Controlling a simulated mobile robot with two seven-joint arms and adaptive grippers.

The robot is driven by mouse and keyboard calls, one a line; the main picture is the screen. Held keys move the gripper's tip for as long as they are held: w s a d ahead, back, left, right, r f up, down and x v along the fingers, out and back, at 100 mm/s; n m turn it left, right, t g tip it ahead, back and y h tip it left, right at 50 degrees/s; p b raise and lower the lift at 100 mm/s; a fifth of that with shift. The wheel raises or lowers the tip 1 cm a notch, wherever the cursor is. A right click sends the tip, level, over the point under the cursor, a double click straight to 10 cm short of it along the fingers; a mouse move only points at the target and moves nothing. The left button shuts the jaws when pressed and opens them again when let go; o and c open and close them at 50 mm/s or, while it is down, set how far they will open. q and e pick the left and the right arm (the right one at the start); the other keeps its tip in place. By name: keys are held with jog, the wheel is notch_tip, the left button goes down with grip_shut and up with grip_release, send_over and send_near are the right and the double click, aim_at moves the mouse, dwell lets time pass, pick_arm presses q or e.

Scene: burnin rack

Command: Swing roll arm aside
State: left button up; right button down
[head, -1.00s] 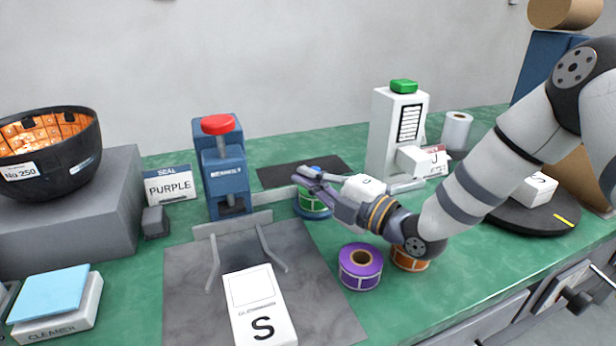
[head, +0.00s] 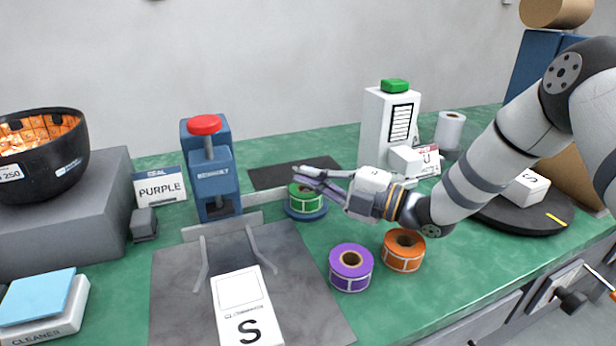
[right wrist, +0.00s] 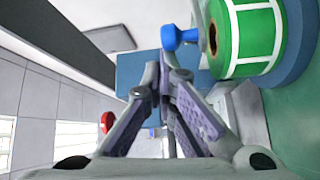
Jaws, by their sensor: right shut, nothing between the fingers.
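The green label roll (head: 306,197) stands on a blue round base (head: 306,213) at the middle of the bench; it also shows large in the right wrist view (right wrist: 250,35). The roll arm shows in the right wrist view as a blue knob (right wrist: 178,37) on a short grey stem at the roll's core. In the head view I cannot make the knob out. My right gripper (head: 315,176) is shut and empty, just above and behind the green roll. In the right wrist view its fingers (right wrist: 165,85) lie beside the knob; contact is unclear. My left gripper is out of view.
Purple (head: 351,267) and orange (head: 404,250) rolls stand in front of my right arm. A blue press (head: 211,175) with a red knob is left of the green roll. A white printer (head: 389,125) stands behind. A white S box (head: 246,308) lies on the grey mat.

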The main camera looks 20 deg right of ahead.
jog(key=shift+d+n+g+y, duration=0.3)
jog(key=shift+y, duration=0.1)
jog(key=shift+w+d, duration=0.15)
jog(key=shift+d, duration=0.45)
jog(key=shift+w+d, duration=0.15)
jog(key=shift+d, duration=0.5)
